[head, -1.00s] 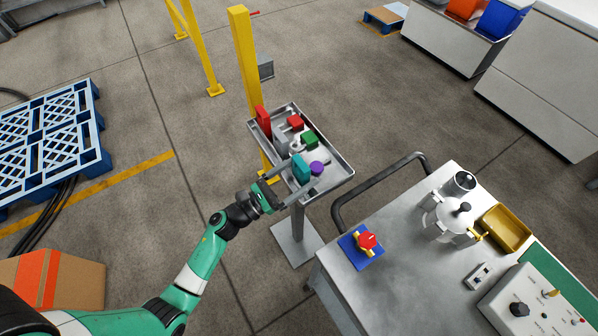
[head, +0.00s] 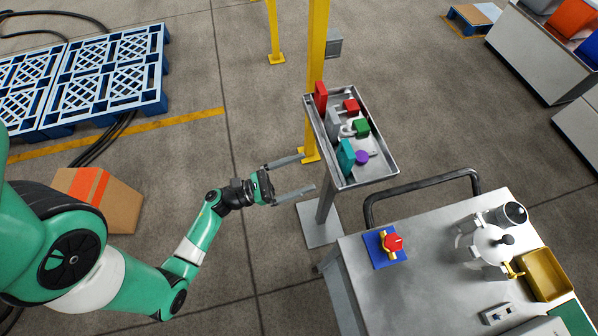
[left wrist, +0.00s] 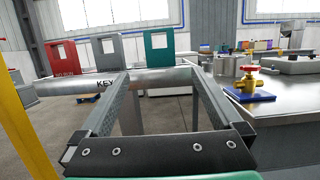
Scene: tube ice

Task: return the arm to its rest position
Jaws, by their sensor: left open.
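My left gripper (head: 300,177) is open and empty in the head view, over the floor just left of the grey tray (head: 371,181). Its two fingers are spread and point right, toward the tray post. In the left wrist view the open fingers (left wrist: 148,80) reach toward the tray's near wall. Red (left wrist: 62,58), grey (left wrist: 108,50) and teal (left wrist: 158,48) upright tags with square holes stand beyond the fingertips, apart from them. The green and white left arm (head: 190,250) comes in from the left of the head view. My right gripper is not in view.
The tray also holds red (head: 351,106), green (head: 361,127) and purple (head: 362,157) pieces. A yellow post (head: 316,60) stands behind it. A metal bench (head: 400,290) with a red-handled valve (head: 392,243) is right. Open floor lies left of the tray, with a cardboard box (head: 105,195) near my arm.

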